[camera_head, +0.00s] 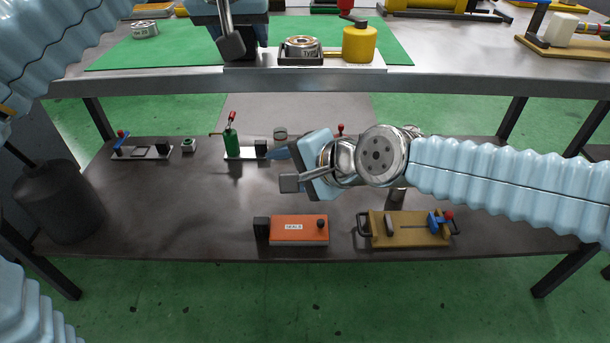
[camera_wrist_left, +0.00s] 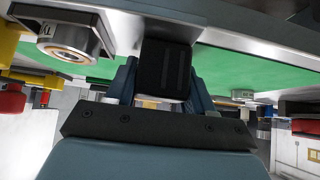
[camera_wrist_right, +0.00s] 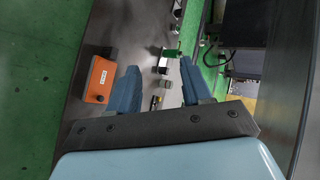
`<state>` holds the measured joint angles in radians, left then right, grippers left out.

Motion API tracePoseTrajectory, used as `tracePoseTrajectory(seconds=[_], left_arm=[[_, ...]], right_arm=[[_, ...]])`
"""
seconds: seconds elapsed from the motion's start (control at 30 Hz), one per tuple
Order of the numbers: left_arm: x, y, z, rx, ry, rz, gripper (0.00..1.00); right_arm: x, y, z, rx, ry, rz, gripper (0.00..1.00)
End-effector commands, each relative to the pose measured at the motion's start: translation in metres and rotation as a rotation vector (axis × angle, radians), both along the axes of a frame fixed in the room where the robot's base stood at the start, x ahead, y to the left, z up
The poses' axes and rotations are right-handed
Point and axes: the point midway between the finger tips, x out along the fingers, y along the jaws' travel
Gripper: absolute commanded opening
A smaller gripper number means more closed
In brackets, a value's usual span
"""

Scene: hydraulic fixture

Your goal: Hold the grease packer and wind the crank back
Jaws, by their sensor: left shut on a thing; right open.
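My left gripper (camera_wrist_left: 160,78) is shut on the black block (camera_wrist_left: 166,68) at the plate's left end. The cup also shows in the left wrist view (camera_wrist_left: 70,45). I cannot tell which part is the crank. My right gripper (camera_wrist_right: 160,85) is open and empty, below the bench top and above the lower shelf.
On the lower shelf (camera_head: 180,205) stand a green pump (camera_head: 231,142), an orange box (camera_head: 300,230), a tan fixture with a blue valve (camera_head: 405,232) and a dark cylinder (camera_head: 60,203). The bench's front edge (camera_head: 450,82) lies above my right arm. The shelf's left middle is clear.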

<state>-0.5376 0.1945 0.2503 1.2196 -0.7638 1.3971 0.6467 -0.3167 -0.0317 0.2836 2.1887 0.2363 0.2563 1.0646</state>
Motion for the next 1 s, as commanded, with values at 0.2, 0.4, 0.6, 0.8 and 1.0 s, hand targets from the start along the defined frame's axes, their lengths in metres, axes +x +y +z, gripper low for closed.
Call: tracePoseTrajectory(seconds=[0.2,0.4,0.6,0.8,1.0], left_arm=[[0.0,0.0,0.001,-0.001,-0.002,0.0,0.03],[0.0,0.0,0.001,-0.001,-0.002,0.0,0.03],[0.0,0.0,0.001,-0.001,-0.002,0.0,0.03],[0.0,0.0,0.001,-0.001,-0.002,0.0,0.03],[0.0,0.0,0.001,-0.001,-0.002,0.0,0.03]], right_arm=[[0.027,-0.016,-0.036,0.023,0.093,-0.078,0.49],[0.041,-0.027,-0.057,0.037,0.141,-0.125,0.49],[0.045,-0.031,-0.063,0.042,0.157,-0.141,0.49],[0.045,-0.031,-0.063,0.042,0.158,-0.143,0.49],[0.045,-0.031,-0.063,0.042,0.157,-0.141,0.49]])
